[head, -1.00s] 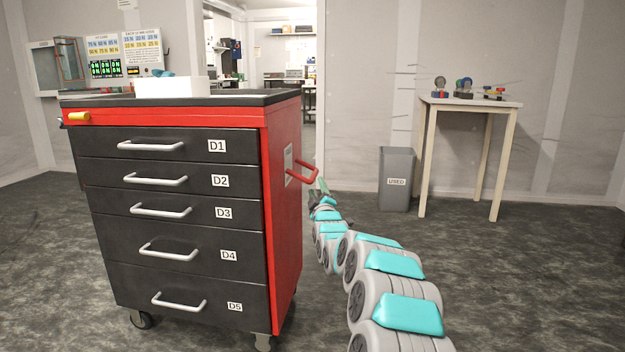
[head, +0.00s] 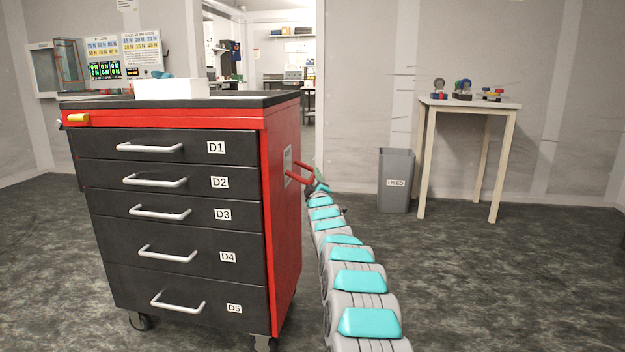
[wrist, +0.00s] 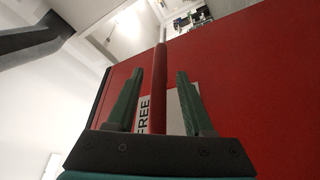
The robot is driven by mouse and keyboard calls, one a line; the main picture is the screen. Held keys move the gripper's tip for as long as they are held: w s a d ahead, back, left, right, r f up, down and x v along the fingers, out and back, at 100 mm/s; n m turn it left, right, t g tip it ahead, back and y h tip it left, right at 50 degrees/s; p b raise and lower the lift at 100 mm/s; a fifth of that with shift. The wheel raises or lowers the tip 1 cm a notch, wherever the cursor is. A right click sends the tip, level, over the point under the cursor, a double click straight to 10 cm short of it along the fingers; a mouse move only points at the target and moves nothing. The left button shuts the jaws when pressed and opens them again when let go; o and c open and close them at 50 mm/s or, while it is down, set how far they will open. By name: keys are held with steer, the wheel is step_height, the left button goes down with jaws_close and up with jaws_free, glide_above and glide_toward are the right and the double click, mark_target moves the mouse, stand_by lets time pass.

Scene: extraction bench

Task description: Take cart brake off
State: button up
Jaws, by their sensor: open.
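The cart is a red and black drawer cabinet on castors (head: 282,215), left of centre in the head view. A red lever (head: 300,171) sticks out from its right side. My gripper (head: 317,183) is at this lever, partly hidden by my arm. In the wrist view, my gripper (wrist: 158,73) is open, with the red lever (wrist: 160,88) running between its two dark green fingers and a gap on each side. A white label reading FREE (wrist: 144,114) is on the red panel behind, partly covered by a finger and the lever.
A white box (head: 170,89) stands on the cart top. A grey bin marked USED (head: 396,180) and a small table (head: 470,102) with several items stand at the right.

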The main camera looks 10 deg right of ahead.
steer(key=shift+w+r, duration=0.1)
steer(key=shift+w, duration=0.15)
steer(key=shift+c, duration=0.3)
jaws_close()
stand_by(1.1)
